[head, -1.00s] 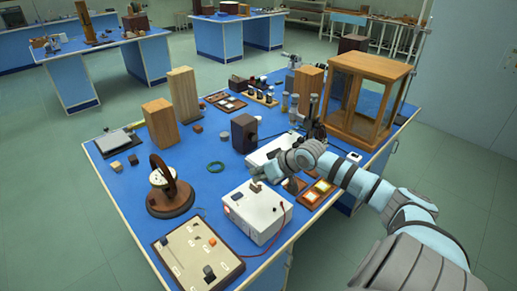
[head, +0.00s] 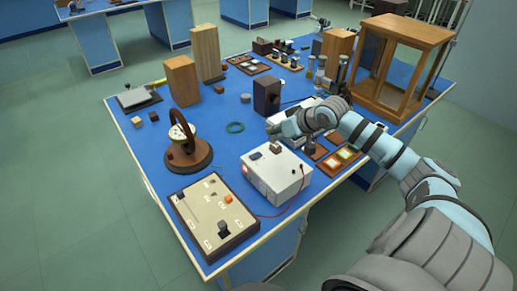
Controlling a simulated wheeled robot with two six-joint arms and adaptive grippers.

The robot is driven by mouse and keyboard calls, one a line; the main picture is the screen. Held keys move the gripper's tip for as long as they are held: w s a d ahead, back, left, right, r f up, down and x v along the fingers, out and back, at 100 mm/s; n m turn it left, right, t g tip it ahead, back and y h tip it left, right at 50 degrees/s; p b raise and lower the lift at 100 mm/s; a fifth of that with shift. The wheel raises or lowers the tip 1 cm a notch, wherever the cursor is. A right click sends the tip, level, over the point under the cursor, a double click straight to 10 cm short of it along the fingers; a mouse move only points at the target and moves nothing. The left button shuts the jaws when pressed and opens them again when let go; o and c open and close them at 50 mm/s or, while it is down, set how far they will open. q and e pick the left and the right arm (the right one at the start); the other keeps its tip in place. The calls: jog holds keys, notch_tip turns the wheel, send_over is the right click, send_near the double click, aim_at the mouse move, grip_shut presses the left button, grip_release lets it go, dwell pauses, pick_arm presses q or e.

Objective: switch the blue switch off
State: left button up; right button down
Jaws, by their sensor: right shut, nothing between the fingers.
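A beige switch board (head: 212,211) lies at the near corner of the blue bench. It carries an orange switch (head: 228,198) and a dark, grey-blue switch (head: 223,229), which looks closest to a blue switch. Its exact position is too small to tell. My right gripper (head: 271,131) is shut and empty. It hangs over the back of the white box (head: 273,178), to the upper right of the board and apart from both switches. My left gripper is not in view.
A brown round stand with a ring (head: 187,154) stands behind the board. The white box has a red lead (head: 276,213) running toward the board. Wooden blocks (head: 181,82) and a glass-sided wooden case (head: 405,62) stand farther back. Blue bench top is free left of the round stand.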

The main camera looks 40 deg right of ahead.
jog(key=b, duration=0.1)
send_over(257, 157)
jog(key=f, duration=0.6)
jog(key=shift+d+f, duration=0.2)
jog(key=shift+d, duration=0.1)
notch_tip(257, 157, down, 3)
jog(key=shift+a+r, duration=0.15)
jog(key=shift+f, duration=0.6)
jog(key=shift+a+f, duration=0.2)
jog(key=shift+a, duration=0.05)
jog(key=shift+d+f, duration=0.1)
jog(key=shift+d, duration=0.05)
